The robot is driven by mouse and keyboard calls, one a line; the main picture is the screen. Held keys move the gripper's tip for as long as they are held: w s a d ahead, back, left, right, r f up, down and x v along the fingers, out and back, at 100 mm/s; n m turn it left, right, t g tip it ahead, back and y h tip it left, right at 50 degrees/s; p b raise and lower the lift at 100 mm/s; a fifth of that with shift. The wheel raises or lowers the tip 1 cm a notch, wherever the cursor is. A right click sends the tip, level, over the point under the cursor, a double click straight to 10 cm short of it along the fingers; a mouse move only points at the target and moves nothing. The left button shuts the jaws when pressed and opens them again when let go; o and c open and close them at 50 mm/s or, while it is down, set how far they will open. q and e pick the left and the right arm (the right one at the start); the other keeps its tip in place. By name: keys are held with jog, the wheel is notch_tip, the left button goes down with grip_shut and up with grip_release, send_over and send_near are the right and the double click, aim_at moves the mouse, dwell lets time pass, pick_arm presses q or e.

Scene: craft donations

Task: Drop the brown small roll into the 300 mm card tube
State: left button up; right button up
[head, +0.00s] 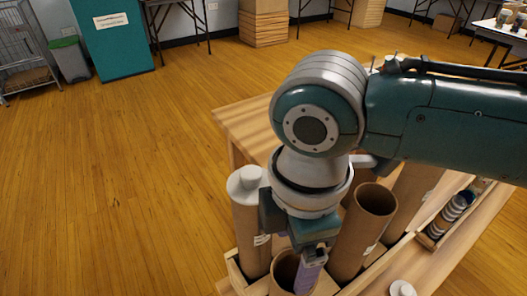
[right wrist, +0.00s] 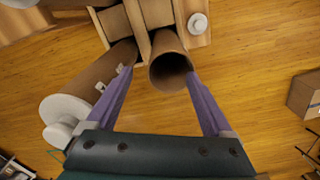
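My right gripper (head: 310,270) points down over the rack of brown card tubes. In the right wrist view its two purple fingers (right wrist: 160,74) are spread, with nothing visible held between them. A short open card tube (head: 284,272) stands below the fingers; its dark mouth (right wrist: 172,72) shows just beyond the fingertips in the right wrist view. A taller open tube (head: 366,236) stands to its right. A tall tube with a white cap (head: 250,222) stands to its left. I cannot read lengths on the tubes. I cannot make out the small brown roll. My left gripper is out of view.
The wooden rack (head: 236,276) stands at the wooden table (head: 245,118). Another tube (head: 418,185) rises behind. A tray of small rolls (head: 456,212) lies at the right, and a white cap (head: 403,288) is at the front. The floor at left is clear.

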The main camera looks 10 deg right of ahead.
jog(key=shift+s+d+f, duration=0.25)
jog(key=shift+s+f, duration=0.05)
jog(key=shift+f, duration=0.2)
notch_tip(320, 180, up, 11)
jog(key=p, duration=0.2)
jog(key=shift+w+a+p, duration=0.2)
jog(key=shift+p, duration=0.2)
